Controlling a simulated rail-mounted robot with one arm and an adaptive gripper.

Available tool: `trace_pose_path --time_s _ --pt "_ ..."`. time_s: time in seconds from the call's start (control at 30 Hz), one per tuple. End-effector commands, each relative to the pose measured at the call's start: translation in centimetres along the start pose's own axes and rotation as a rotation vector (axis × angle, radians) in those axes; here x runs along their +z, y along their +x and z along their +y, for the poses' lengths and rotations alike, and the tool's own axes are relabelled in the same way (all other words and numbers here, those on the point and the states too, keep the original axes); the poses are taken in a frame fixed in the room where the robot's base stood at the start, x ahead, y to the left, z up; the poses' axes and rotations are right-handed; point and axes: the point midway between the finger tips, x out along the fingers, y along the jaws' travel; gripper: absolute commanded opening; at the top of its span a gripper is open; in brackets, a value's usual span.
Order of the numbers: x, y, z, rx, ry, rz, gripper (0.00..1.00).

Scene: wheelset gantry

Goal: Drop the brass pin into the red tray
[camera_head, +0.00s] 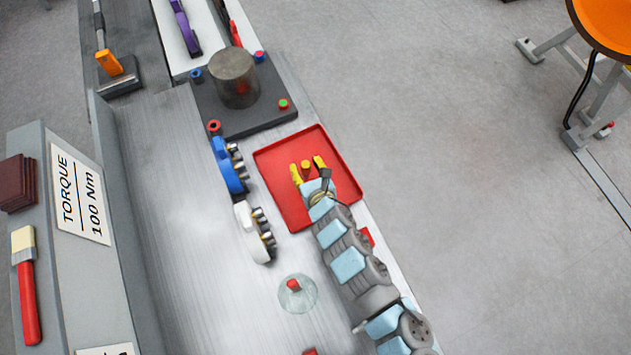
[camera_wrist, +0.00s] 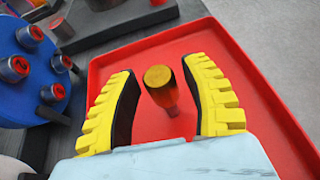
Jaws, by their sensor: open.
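The brass pin (camera_head: 306,167) is a short brass-orange cylinder. In the wrist view the pin (camera_wrist: 161,88) is between my two yellow fingers, with a gap on each side, its round end towards the camera and slightly tilted. The pin is over the red tray (camera_head: 275,168); I cannot tell whether its lower end touches the floor. The shallow square tray (camera_wrist: 235,75) fills the ground behind the fingers in the wrist view. My gripper (camera_head: 307,171) is open above the tray, and its fingers (camera_wrist: 158,70) are apart.
A dark plate (camera_head: 240,120) with a grey cylinder (camera_head: 233,78) stands behind the tray. A blue holder (camera_head: 228,165) and a white holder (camera_head: 250,233) with pins are left of it. A clear round dish (camera_head: 297,294) with a red-topped piece lies nearer. The bench left of the holders is clear.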

Motion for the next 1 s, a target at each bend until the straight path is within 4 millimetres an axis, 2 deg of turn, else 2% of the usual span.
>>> trace_pose_path --time_s 0.1,0.37,0.83,1.0 --pt "1.2 -0.5 -0.1 -0.001 0.001 -0.001 0.46" --pt "0.4 -2.9 -0.1 -0.001 -0.001 0.003 0.46" --pt "0.6 -7.6 -0.1 -0.003 0.000 0.003 0.46" --pt "1.1 -10.1 0.0 -0.002 0.002 0.002 0.46"
